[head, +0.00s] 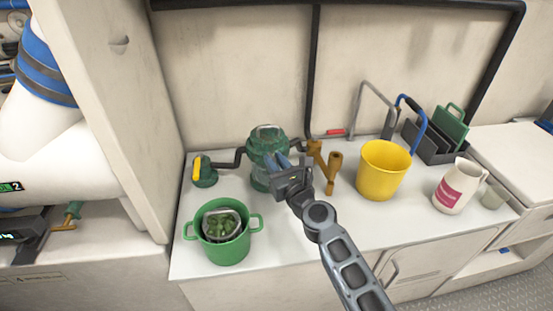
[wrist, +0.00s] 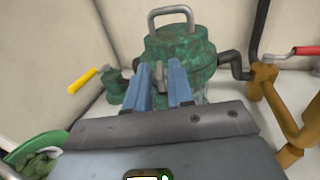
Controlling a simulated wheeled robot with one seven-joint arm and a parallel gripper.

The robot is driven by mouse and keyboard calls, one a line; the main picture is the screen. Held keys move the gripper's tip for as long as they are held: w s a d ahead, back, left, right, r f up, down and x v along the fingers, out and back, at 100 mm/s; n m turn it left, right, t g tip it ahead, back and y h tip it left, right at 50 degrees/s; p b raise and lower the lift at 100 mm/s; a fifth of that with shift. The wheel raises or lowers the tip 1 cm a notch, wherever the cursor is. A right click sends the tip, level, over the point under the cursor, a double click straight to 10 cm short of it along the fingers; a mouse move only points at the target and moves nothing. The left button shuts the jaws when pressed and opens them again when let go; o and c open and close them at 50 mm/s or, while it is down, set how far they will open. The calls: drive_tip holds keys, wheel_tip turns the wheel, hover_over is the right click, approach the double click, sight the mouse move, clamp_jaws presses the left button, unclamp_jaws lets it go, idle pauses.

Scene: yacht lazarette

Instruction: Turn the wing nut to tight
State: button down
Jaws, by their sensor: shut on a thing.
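The green strainer housing (head: 262,150) stands on the white counter with a grey bail handle (head: 267,132) over its lid. It also fills the upper middle of the wrist view (wrist: 190,55). My gripper (head: 279,163) reaches the front of the housing, its two blue fingers (wrist: 161,78) pointing at it. The fingers are a small gap apart, closed on a small greyish part between them, which I take for the wing nut (wrist: 159,98). The fingers and palm hide most of it, so its angle cannot be told.
A green pot (head: 226,249) with leafy green contents stands at front left. A bronze pipe fitting (head: 331,178) and a yellow bucket (head: 382,171) stand to the right. A yellow-handled valve (head: 203,172) is left of the housing. A white jug (head: 457,187) is further right.

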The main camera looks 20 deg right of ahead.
drive_tip(key=shift+a+m+h, duration=0.15)
drive_tip(key=shift+m+h, duration=0.15)
drive_tip(key=shift+h, duration=0.1)
drive_tip(key=shift+h+p, duration=0.3)
drive_tip(key=shift+p, duration=0.1)
drive_tip(key=shift+a+m+h+p, duration=0.2)
drive_tip(key=shift+m+h+p, duration=0.3)
drive_tip(key=shift+m+h, duration=0.65)
drive_tip(key=m+g+h, duration=0.1)
drive_tip(key=h, duration=0.1)
drive_tip(key=m+h+b, duration=0.1)
drive_tip(key=m+h, duration=0.1)
drive_tip(key=h, duration=0.1)
drive_tip(key=a+m+g+h+b, duration=0.1)
drive_tip(key=h, duration=0.1)
drive_tip(key=shift+w+f+m+g, duration=0.1)
drive_tip(key=shift+w+m+g, duration=0.1)
drive_tip(key=shift+m+g, duration=0.1)
drive_tip(key=shift+h+b, duration=0.4)
drive_tip(key=shift+h, duration=0.05)
